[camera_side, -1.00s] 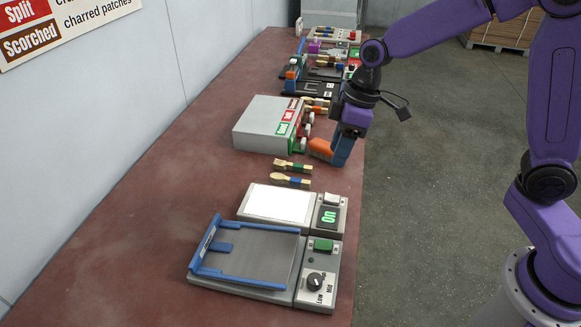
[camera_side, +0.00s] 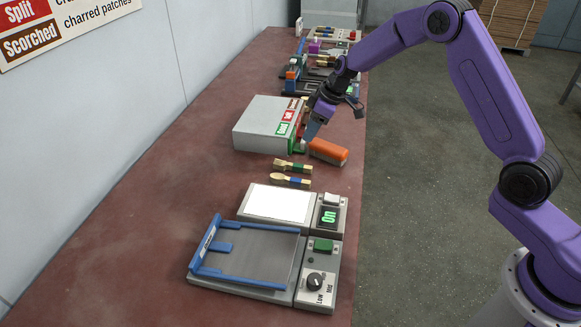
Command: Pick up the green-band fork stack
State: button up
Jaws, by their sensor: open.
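The green-band fork stack (camera_side: 293,166) lies on the red-brown table, pale wood with a green band toward its right end. Just in front of it lies a similar blue-band stack (camera_side: 290,181). My gripper (camera_side: 308,136) points down at the front of the grey box, behind and a little right of the fork stack and apart from it. The jaws are open; their gap is too small to make out from this side. Nothing shows held between them.
The grey box (camera_side: 262,124) with Split and other labels stands behind the stacks. An orange block (camera_side: 328,152) lies right of them, near the table's right edge. A lit white panel (camera_side: 278,204) and a blue-framed tray (camera_side: 206,246) stand in front. The table's left side is clear.

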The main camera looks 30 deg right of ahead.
send_over(293, 164)
jog(key=s+d, duration=0.1)
jog(key=d, duration=0.1)
jog(key=f, duration=0.7)
jog(key=shift+s+a+f, duration=0.2)
jog(key=shift+f, duration=0.15)
jog(key=shift+x, duration=2.65)
jog(key=shift+s+d+f, duration=0.1)
jog(key=shift+s+d, duration=0.05)
jog(key=shift+c, duration=0.3)
grip_shut()
